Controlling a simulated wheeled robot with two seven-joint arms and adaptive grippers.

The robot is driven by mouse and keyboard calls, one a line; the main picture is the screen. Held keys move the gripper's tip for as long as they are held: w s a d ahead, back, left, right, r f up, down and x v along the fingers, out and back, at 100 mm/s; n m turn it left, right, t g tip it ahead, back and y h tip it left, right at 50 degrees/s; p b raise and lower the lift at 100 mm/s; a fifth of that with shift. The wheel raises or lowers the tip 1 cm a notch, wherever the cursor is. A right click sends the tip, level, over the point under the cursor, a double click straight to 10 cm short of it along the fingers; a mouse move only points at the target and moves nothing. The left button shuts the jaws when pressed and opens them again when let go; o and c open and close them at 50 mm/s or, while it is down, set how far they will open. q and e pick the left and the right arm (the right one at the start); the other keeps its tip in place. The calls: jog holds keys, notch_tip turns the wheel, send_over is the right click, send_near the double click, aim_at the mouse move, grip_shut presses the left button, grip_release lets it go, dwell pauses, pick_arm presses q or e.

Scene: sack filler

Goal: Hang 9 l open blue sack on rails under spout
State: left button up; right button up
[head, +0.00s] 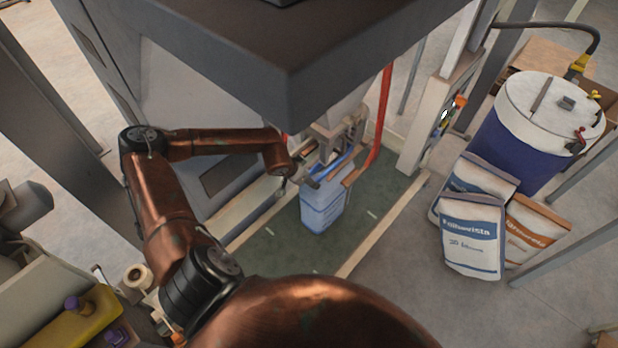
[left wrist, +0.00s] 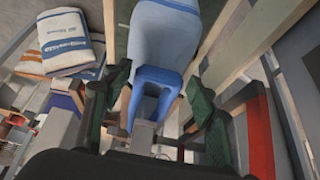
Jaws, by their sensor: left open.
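The blue sack (head: 322,208) is upright below the spout (head: 342,122), above the dark green floor. A darker blue edge (head: 338,164) shows at its top. My left gripper (head: 298,174) is at the sack's upper left, its fingers partly hidden in the head view. In the left wrist view the open left gripper (left wrist: 160,86) has its green-padded fingers on either side of the sack (left wrist: 158,35), with gaps showing. The sack's open top faces the wrist camera. I cannot make out whether the sack rests on the rails. My right gripper is not in view.
A large grey hopper (head: 290,60) overhangs the work area. A red curved bar (head: 381,120) and a pale post (head: 425,125) stand right of the spout. Filled paper sacks (head: 472,235) and a blue-white drum (head: 530,130) are farther right. Open floor lies at lower right.

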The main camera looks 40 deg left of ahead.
pick_arm(q)
jog(key=shift+s+a+r, duration=0.1)
jog(key=shift+s+r, duration=0.05)
jog(key=shift+s, duration=1.55)
jog(key=o, duration=0.6)
jog(key=shift+c, duration=0.2)
jog(key=v, duration=1.2)
jog(key=w+x, duration=0.1)
jog(key=x, duration=1.2)
jog(key=shift+r, duration=0.35)
